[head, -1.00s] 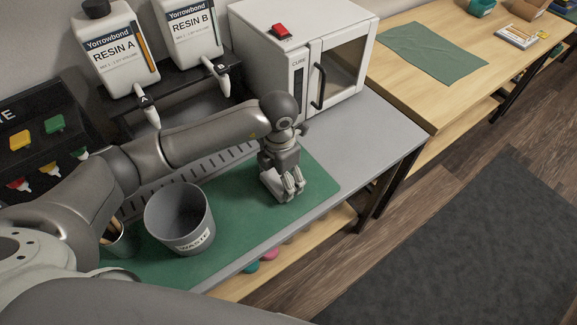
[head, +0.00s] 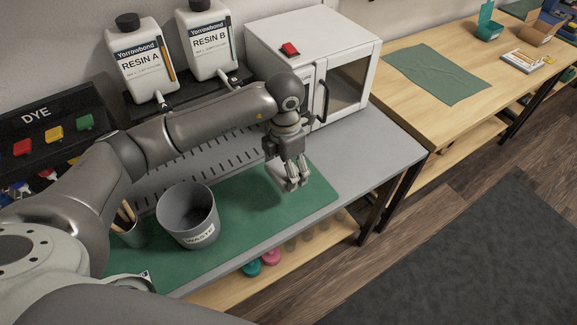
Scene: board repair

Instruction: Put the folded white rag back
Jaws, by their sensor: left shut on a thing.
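My left gripper (head: 291,184) points down over the right end of the green mat (head: 240,222) on the grey bench. It is shut on a small pale thing, which I take to be the folded white rag (head: 277,172). Only a little of the rag shows beside the fingers; the rest is hidden by them. A shadow lies on the mat below and left of the gripper, so it seems to be a little above the mat. My right gripper is not in view.
A grey waste bin (head: 188,217) and a cup with sticks (head: 128,230) stand left on the mat. Behind are resin bottles A (head: 142,62) and B (head: 205,42) and a white cure oven (head: 312,55). The mat between bin and gripper is clear.

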